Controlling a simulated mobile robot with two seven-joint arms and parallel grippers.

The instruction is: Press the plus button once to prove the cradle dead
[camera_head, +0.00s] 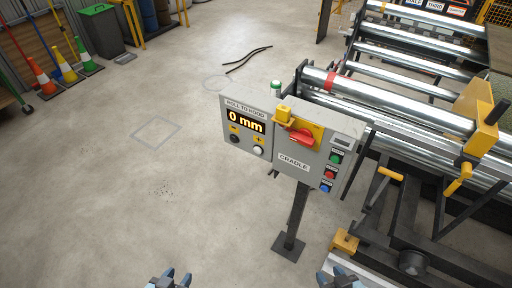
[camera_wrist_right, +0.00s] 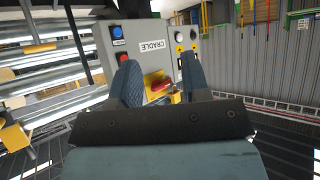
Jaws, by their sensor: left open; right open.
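A grey control box labelled CRADLE (camera_head: 292,172) stands on a dark post in the head view. Its left panel has a display (camera_head: 245,121) reading 0 mm, with a black button (camera_head: 235,139) and a white button (camera_head: 258,150) below, each under a small yellow mark. The white button looks like the plus button; its mark is too small to read surely. A red rotary switch (camera_head: 301,137) sits on a yellow plate. My left gripper (camera_head: 170,276) and right gripper (camera_head: 341,277) are open, empty and apart from the box. The right wrist view shows the box upside down beyond my right fingers (camera_wrist_right: 160,78).
Green, red and blue buttons line the box's right side. The roller cradle (camera_head: 400,88) with steel rollers and yellow fittings stands close on the right. Cones (camera_head: 40,76) and a bin (camera_head: 102,30) are at far left. The floor left of the box is clear.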

